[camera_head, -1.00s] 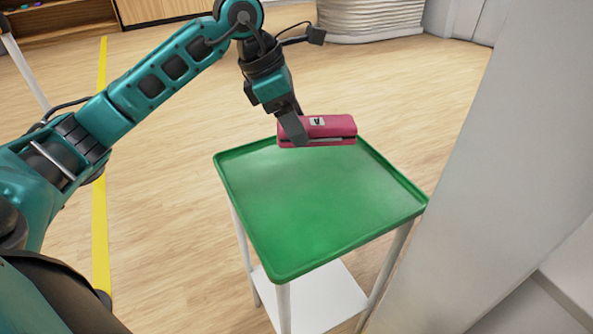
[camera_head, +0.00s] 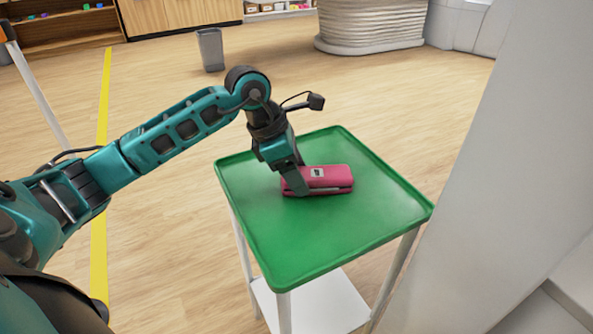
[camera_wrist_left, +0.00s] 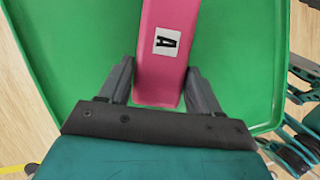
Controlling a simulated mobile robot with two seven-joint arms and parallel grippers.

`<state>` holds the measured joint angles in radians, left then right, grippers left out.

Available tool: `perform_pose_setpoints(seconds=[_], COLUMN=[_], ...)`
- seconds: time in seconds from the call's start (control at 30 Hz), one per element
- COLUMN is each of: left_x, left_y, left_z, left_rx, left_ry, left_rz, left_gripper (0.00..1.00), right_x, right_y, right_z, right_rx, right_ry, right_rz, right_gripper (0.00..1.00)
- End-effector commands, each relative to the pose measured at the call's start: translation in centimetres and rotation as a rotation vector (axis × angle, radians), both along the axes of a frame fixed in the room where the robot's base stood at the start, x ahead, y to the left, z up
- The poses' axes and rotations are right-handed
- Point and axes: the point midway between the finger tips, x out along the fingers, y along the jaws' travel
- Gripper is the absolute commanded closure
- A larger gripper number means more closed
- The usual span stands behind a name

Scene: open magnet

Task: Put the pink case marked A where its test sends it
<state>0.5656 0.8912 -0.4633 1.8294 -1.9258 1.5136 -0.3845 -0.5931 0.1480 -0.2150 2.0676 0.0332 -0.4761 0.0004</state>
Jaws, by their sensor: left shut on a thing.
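The pink case (camera_head: 328,180) with a white label marked A is at the middle of the green tray table (camera_head: 297,240). It lies flat, on or just above the tray's surface; I cannot tell if it touches. My left gripper (camera_head: 295,188) is shut on the case's left end, fingers pointing down. In the left wrist view the case (camera_wrist_left: 165,65) runs away from between the two fingers (camera_wrist_left: 160,85), with the letter A readable and green tray around it. My right gripper is not in view.
A pale wall or pillar (camera_head: 480,170) stands close at the table's right. A grey bin (camera_head: 211,50) and a ribbed white counter (camera_head: 370,25) stand behind. A yellow line (camera_head: 103,150) runs along the wooden floor at left. The tray around the case is clear.

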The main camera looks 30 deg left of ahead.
Motion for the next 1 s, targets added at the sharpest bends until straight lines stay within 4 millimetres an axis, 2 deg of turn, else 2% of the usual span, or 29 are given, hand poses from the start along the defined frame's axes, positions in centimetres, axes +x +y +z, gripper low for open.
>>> perform_pose_setpoints(seconds=[0.03,0.07,0.3,0.53,0.67,1.0], left_x=[0.0,0.0,0.0,0.0,-0.1,-1.7], left_y=[0.0,0.0,0.0,0.0,0.3,2.5], left_z=[-0.2,-0.1,-0.1,0.0,0.7,7.0], left_rx=[0.001,0.000,0.000,0.000,0.002,0.004], left_ry=[-0.001,0.000,0.000,0.000,-0.002,-0.004], left_rz=[0.000,0.000,0.000,0.000,0.001,0.002], left_gripper=[0.69,0.35,0.12,0.11,0.11,0.11], right_x=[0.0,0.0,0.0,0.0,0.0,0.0], right_y=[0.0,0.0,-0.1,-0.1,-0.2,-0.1], right_z=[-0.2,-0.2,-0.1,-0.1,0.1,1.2], right_rx=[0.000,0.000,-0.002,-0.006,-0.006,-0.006], right_ry=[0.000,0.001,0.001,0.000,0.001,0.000], right_rz=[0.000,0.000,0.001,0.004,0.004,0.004], right_gripper=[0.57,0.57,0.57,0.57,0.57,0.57])
